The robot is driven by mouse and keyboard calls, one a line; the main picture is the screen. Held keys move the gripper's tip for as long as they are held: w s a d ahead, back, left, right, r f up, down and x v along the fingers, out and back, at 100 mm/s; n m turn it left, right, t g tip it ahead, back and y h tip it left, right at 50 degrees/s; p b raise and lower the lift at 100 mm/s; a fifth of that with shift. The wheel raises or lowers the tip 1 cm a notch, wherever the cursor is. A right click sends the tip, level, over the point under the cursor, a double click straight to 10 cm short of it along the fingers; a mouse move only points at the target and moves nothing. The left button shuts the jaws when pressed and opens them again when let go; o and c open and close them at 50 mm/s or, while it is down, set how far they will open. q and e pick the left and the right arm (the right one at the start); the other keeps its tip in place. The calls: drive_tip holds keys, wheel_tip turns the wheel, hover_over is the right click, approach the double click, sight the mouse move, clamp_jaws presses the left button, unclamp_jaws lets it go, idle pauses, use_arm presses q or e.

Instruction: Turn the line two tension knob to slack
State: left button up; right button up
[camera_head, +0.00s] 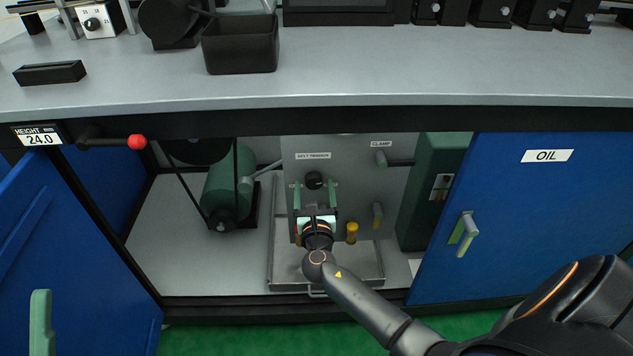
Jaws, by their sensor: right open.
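A round black knob (314,180) sits on the grey panel inside the open cabinet, below a white label too small to read surely. My right gripper (316,189) is in front of this panel, its two green fingers apart on either side of the knob. I cannot tell whether they touch it. A white box with a black dial (92,24) stands at the top left of the bench, its markings too small to read. I cannot tell which of the two is the line two tension knob. My left gripper is out of view.
A blue door (520,205) marked OIL is at the right, another blue door (75,250) at the left. A red-tipped lever (137,142) sticks out.

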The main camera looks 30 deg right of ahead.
drive_tip(key=shift+w+d, duration=0.15)
drive_tip(key=shift+w, duration=0.1)
clamp_jaws()
idle(0.8)
